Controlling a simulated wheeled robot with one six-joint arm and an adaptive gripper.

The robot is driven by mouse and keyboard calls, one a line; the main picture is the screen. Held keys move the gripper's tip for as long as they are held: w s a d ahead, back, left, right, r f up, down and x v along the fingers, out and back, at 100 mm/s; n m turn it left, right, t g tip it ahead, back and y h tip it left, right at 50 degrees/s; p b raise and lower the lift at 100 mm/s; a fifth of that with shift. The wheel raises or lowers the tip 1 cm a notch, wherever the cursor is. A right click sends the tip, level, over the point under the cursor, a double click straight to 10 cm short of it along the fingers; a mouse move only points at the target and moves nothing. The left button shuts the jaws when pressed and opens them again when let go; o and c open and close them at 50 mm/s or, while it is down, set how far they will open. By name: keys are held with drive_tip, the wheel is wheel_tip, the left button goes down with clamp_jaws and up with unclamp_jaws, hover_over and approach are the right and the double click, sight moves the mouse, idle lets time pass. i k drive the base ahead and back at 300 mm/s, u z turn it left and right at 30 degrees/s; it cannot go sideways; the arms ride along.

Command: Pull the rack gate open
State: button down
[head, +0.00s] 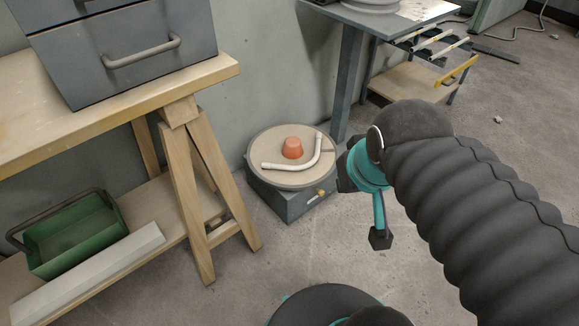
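A rack (418,48) with several pale and dark rods stands at the upper right, beside the grey table. A yellow bar (456,70) lies slanted across the rack's front right end; it looks like the gate, and I cannot tell whether it is latched. My gripper (360,207) hangs in the middle right of the picture, in front of and well apart from the rack. Its dark fingertips are spread apart with nothing seen between them. My ribbed dark arm covers the floor at the lower right.
A wooden workbench (150,88) with a grey drawer unit (130,50) and green crate (75,235) stands left. Floor right of the rack is mostly clear.

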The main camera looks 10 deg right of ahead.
sight(451, 74)
drive_tip(key=z, duration=1.65)
drive_tip(key=i, duration=2.65)
drive_tip(key=u, duration=0.3)
